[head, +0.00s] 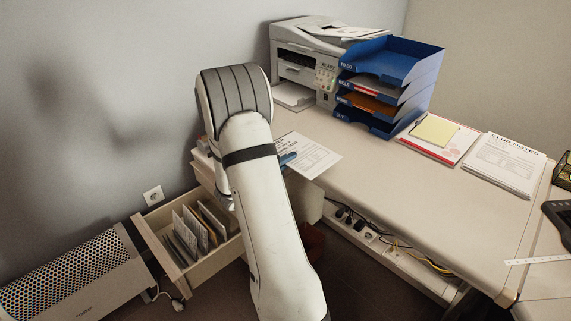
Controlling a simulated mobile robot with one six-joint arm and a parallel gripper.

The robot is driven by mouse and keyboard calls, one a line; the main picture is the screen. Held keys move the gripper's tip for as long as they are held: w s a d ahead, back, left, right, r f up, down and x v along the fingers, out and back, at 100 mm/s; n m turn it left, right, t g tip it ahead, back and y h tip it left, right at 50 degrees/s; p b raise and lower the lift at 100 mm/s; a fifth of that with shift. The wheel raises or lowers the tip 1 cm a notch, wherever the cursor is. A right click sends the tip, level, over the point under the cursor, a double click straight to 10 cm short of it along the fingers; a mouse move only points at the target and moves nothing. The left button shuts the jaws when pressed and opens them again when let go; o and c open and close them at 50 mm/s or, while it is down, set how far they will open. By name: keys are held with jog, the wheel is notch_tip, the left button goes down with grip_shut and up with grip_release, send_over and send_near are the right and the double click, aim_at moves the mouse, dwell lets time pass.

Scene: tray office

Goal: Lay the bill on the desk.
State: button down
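A white printed sheet (312,157), which may be the bill, shows just right of my forearm at the near left end of the desk (400,185). Its lower corner reaches to about the desk's front edge. I cannot tell whether it lies flat or is held above the top. A small blue piece (287,159) shows at its left edge, perhaps a fingertip of my gripper. The rest of my gripper is hidden behind my white arm, so its grip on the sheet is not visible.
A printer (300,62) and blue letter trays (395,62) stand at the back. A red-edged paper with a yellow note (435,130) and a "Club Notes" pad (503,163) lie on the right. An open drawer (172,275) holds files; a heater (75,285) stands beside it. The desk's middle is clear.

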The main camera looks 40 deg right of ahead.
jog(key=d+f+b, duration=0.4)
jog(key=f, duration=0.1)
dwell(0.4)
